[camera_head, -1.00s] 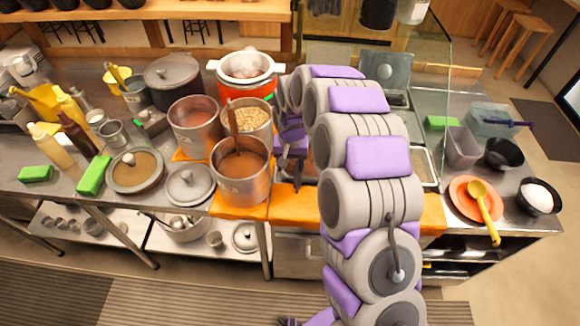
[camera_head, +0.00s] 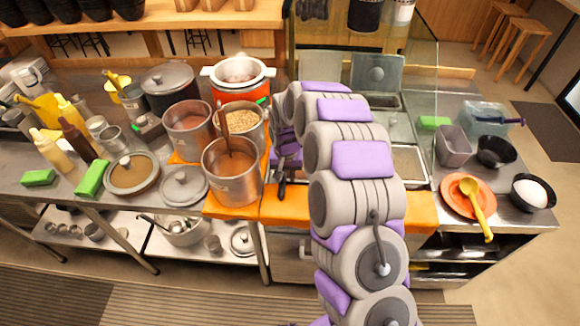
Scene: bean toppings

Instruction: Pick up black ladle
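My gripper (camera_head: 287,158) is a purple shape mostly hidden behind my own arm, just right of the front steel pot. A slim black handle (camera_head: 282,184), perhaps the black ladle's, points down below it over the orange counter edge. The handle touches or nearly touches my gripper in the picture; I cannot tell whether the fingers are closed on it. The ladle's bowl is not visible.
A steel pot of brown soup (camera_head: 232,182) with a brown handle stands left of my gripper. Behind it are a pot of beans (camera_head: 262,133) and an orange cooker (camera_head: 227,92). An orange plate (camera_head: 455,207) with a yellow ladle (camera_head: 478,205) lies at right.

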